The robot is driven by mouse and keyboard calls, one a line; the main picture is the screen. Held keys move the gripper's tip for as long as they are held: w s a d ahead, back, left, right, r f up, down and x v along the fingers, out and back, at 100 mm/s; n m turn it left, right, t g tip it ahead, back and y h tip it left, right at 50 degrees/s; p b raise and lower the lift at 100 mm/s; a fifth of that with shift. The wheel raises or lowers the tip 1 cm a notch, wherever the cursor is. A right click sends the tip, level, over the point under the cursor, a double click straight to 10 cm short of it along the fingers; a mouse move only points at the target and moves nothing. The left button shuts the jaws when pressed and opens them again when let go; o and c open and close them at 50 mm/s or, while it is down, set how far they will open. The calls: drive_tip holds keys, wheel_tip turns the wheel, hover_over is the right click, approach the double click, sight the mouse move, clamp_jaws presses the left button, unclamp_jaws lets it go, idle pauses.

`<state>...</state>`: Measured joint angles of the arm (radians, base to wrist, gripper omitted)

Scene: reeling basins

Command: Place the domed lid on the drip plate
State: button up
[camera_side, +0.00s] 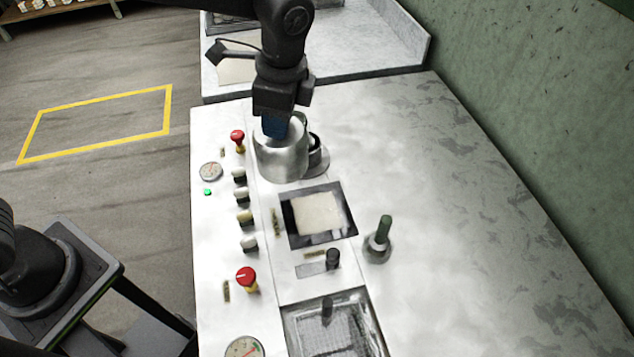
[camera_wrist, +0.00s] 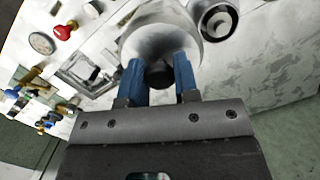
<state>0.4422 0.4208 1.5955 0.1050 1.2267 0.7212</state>
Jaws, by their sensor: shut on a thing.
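The domed lid (camera_side: 281,160), silver and rounded, hangs below my gripper (camera_side: 275,127) at the upper middle of the side view. In the wrist view, the blue fingers of my gripper (camera_wrist: 159,78) are shut on the lid's dark knob, and the pale metal lid (camera_wrist: 155,30) spreads out beyond them. A flat grey round surface (camera_side: 320,164) shows partly behind the lid to its right; it may be the drip plate, mostly hidden. I cannot tell whether the lid touches anything below it.
A dark-centred round fitting (camera_wrist: 215,20) is close to the lid in the wrist view. The right counter is clear.

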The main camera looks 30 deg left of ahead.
drive_tip(key=d+f, duration=0.7)
drive_tip(key=f, duration=0.1)
drive_tip(key=shift+s+d+f, duration=0.3)
drive_tip(key=shift+s, duration=0.15)
drive_tip(key=shift+f, duration=0.1)
drive_tip(key=o, duration=1)
drive_tip(key=shift+c, duration=0.2)
